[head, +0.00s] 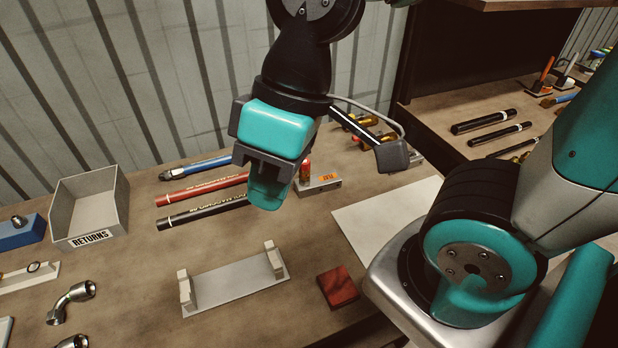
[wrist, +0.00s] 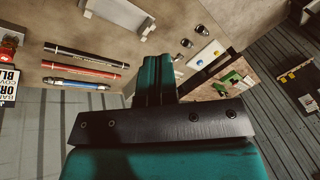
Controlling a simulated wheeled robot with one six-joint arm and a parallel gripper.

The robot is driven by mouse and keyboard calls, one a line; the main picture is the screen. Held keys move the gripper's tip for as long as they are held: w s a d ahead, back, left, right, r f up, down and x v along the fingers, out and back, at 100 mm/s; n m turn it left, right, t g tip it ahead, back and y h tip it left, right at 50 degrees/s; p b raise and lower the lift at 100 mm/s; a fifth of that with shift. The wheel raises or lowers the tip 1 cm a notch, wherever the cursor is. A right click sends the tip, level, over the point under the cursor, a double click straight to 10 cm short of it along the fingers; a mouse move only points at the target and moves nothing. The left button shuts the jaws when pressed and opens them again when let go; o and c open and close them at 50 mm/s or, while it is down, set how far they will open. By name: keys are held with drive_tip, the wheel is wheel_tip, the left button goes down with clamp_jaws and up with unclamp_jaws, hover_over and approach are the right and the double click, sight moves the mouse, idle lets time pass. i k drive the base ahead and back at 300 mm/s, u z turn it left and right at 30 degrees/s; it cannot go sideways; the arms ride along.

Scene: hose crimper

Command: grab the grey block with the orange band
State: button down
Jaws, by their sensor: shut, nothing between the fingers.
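The grey block with an orange patch (head: 320,184) lies on the bench in the head view, just right of my gripper's fingers and apparently behind them. A small red upright item stands at its left end. My gripper (head: 268,196) hangs above the bench with its teal fingers together and nothing between them. In the wrist view the closed fingers (wrist: 157,78) point up the picture.
Blue, red and black hoses (head: 203,190) lie left of my gripper. A grey returns bin (head: 88,205) stands further left. A grey stand with two uprights (head: 235,284) and a dark red block (head: 338,287) are in front. Brass fittings (head: 362,128) sit behind.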

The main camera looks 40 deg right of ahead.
sight(327, 180)
drive_tip(key=k, duration=1)
drive_tip(key=u, duration=0.65)
drive_tip(key=i, duration=1.45)
drive_tip(key=z, duration=1.55)
